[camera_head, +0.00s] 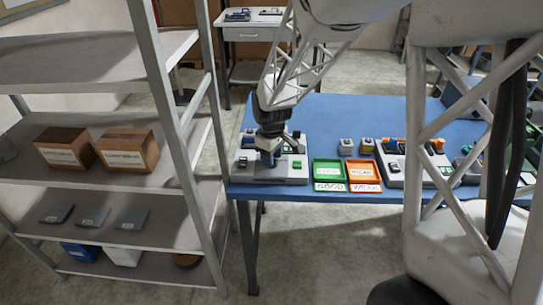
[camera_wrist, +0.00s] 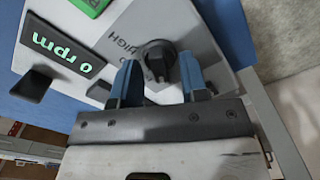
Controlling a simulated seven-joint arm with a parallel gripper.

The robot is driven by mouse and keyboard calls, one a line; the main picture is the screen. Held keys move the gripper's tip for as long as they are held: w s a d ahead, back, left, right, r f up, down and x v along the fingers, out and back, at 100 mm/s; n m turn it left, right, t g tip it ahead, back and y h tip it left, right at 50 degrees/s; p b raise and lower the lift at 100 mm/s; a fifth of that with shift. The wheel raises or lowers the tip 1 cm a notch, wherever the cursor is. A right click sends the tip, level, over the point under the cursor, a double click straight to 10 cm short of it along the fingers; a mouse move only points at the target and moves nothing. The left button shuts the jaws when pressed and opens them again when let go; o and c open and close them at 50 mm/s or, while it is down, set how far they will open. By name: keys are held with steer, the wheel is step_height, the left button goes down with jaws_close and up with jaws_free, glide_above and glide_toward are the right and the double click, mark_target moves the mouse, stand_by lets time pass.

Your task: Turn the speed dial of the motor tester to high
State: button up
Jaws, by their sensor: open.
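The motor tester (camera_head: 262,176) is a light grey box at the left end of the blue table. In the wrist view its display (camera_wrist: 60,50) reads "0 rpm" in green. Its dial (camera_wrist: 158,58) is a black round knob with a raised grip. My gripper (camera_wrist: 159,66) is open, with one blue finger on each side of the dial's grip in the picture. I cannot tell whether they touch it. In the head view my gripper (camera_head: 268,152) is over the tester.
A green tray (camera_head: 314,173) and an orange tray (camera_head: 378,175) labelled "WEAK" lie right of the tester. Small grey blocks (camera_head: 346,147) stand behind them, and another grey device (camera_head: 393,172) stands further right. A metal shelf (camera_head: 190,125) stands close on the left.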

jaws_close()
stand_by(0.3)
